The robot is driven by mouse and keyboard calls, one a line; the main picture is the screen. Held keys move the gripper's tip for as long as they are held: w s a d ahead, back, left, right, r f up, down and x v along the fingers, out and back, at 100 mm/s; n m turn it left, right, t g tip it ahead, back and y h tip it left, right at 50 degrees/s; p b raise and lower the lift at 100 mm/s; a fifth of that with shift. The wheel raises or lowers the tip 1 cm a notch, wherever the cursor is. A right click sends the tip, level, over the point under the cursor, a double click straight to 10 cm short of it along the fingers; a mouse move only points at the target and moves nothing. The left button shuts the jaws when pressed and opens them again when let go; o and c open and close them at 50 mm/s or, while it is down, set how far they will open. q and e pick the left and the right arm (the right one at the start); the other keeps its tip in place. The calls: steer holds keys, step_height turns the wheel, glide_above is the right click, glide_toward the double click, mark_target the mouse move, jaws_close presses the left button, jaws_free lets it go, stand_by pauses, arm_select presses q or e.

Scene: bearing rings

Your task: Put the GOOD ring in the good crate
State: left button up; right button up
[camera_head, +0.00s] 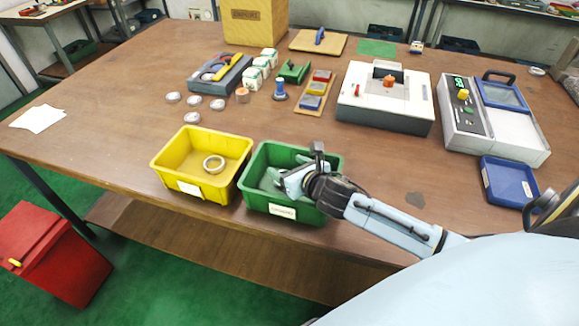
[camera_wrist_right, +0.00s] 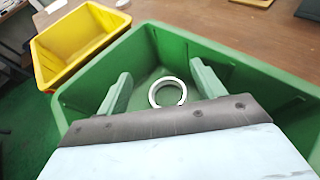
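A green crate (camera_head: 252,196) with a white label stands at the table's front edge; I cannot read the label clearly. My right gripper (camera_head: 274,180) reaches down into it. In the right wrist view a silver ring (camera_wrist_right: 154,97) lies on the green crate's floor. The two fingers of my right gripper (camera_wrist_right: 162,80) are apart, one on each side of the ring, with gaps to it. The head view hides this ring behind the gripper. My left gripper is not in view.
Several silver discs or rings (camera_head: 192,118) lie behind the yellow crate. A grey tray (camera_head: 205,84), white boxes, a white machine (camera_head: 350,112) and a scale-like device (camera_head: 470,135) stand farther back. A blue tray (camera_head: 490,190) is at right. A red bin (camera_head: 60,260) stands on the floor.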

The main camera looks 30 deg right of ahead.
steer(key=shift+o, duration=0.7)
steer(key=shift+s+f, duration=0.3)
steer(key=shift+f, duration=0.35)
steer(key=shift+a, duration=0.1)
steer(key=shift+r, duration=0.25)
steer(key=r+p+v, duration=0.1)
steer(key=p+v, duration=0.1)
steer(key=v, duration=1)
steer(key=shift+w+r, duration=0.25)
